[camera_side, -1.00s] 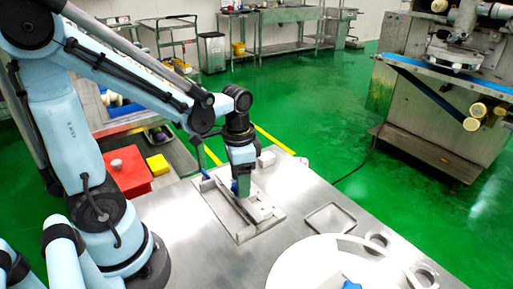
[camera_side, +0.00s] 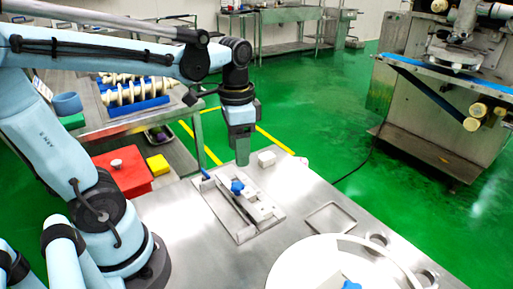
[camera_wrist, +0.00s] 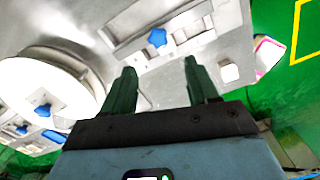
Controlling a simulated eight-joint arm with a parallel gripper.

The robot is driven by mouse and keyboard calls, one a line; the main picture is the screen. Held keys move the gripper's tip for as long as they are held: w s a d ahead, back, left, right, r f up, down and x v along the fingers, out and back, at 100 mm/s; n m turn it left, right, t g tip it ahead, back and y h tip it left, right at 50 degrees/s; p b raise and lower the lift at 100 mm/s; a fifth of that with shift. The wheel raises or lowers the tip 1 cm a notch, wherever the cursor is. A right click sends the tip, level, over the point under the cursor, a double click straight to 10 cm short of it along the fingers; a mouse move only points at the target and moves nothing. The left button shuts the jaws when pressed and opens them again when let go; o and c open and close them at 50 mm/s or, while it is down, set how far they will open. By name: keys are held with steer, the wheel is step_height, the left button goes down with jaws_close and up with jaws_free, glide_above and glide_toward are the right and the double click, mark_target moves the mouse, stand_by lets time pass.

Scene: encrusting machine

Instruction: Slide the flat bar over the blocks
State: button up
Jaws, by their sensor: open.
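My gripper (camera_side: 241,160) hangs fingers down above the far end of a metal fixture plate (camera_side: 246,238) on the steel table, clear of it. In the wrist view its two dark green fingers (camera_wrist: 162,85) are apart with nothing between them. White blocks (camera_side: 264,211) sit on the plate, with a blue star knob (camera_side: 237,186) near its far end; the knob also shows in the wrist view (camera_wrist: 157,38). A long narrow strip lies along the blocks; I cannot tell for sure whether it is the flat bar, or whether it covers them.
A loose white block (camera_side: 266,158) stands at the table's far edge. A shallow tray (camera_side: 331,218) and a large white round part (camera_side: 300,262) are to the right. A red box (camera_side: 123,176) stands left of the table. Bare steel lies in front of the fixture.

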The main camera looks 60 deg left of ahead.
steer(key=shift+r, duration=1.55)
steer(key=shift+w+d+f+n+t, duration=0.15)
steer(key=shift+d+f+n+t, duration=0.5)
steer(key=shift+t, duration=0.55)
steer(key=shift+w+d+f+n+t, duration=0.1)
steer(key=shift+d+f+n+t, duration=0.6)
steer(key=shift+t, duration=0.5)
steer(key=shift+w+d+f+n+t, duration=0.15)
steer(key=shift+d+f+n+t, duration=0.55)
steer(key=shift+t, duration=0.5)
steer(key=shift+a+m, duration=0.1)
steer(key=shift+m, duration=0.15)
